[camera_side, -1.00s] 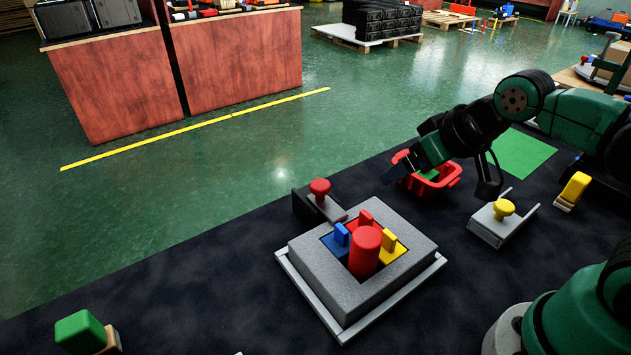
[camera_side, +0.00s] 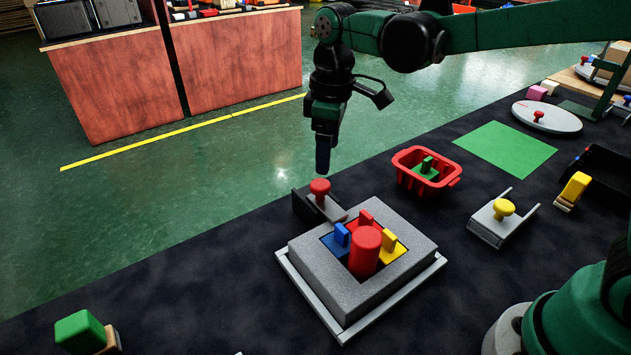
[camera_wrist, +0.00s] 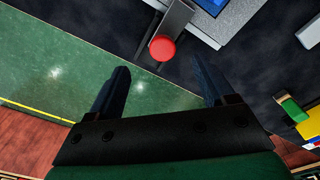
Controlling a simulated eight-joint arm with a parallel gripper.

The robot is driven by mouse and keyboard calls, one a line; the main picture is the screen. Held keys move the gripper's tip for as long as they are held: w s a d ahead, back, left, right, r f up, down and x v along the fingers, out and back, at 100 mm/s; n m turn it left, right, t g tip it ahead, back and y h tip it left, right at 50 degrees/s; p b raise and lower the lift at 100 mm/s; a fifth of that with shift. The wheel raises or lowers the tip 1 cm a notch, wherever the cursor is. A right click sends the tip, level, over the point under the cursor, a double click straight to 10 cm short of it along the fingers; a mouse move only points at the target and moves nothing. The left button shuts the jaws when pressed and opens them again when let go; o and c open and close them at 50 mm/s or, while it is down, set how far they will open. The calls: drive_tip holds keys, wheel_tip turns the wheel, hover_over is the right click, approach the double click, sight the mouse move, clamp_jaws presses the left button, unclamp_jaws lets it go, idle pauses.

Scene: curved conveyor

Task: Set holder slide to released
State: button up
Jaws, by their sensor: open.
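A slide with a round red knob (camera_side: 320,187) on a grey plate (camera_side: 331,209) sits in a dark bracket at the back left corner of the grey block fixture (camera_side: 309,270). A second slide, with a yellow knob (camera_side: 503,209), lies in a grey channel (camera_side: 487,228) to the right. I cannot tell which is the holder slide. My gripper (camera_side: 323,166) points down just above the red knob, apart from it. In the wrist view the red knob (camera_wrist: 162,48) shows just ahead of and between the fingertips of my open, empty gripper (camera_wrist: 158,68).
The fixture holds a red cylinder (camera_side: 364,252) among blue, red and yellow pieces. A red bin (camera_side: 410,180) with a green piece stands behind right. A green mat (camera_side: 507,148), a yellow-topped block (camera_side: 576,186) and a green block (camera_side: 80,331) lie on the dark surface.

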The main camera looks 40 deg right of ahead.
sight(320, 184)
drive_tip(key=shift+w+a+f+n+g, duration=0.3)
drive_tip(key=shift+w+a+f+n, duration=0.1)
drive_tip(key=shift+f, duration=2.85)
clamp_jaws()
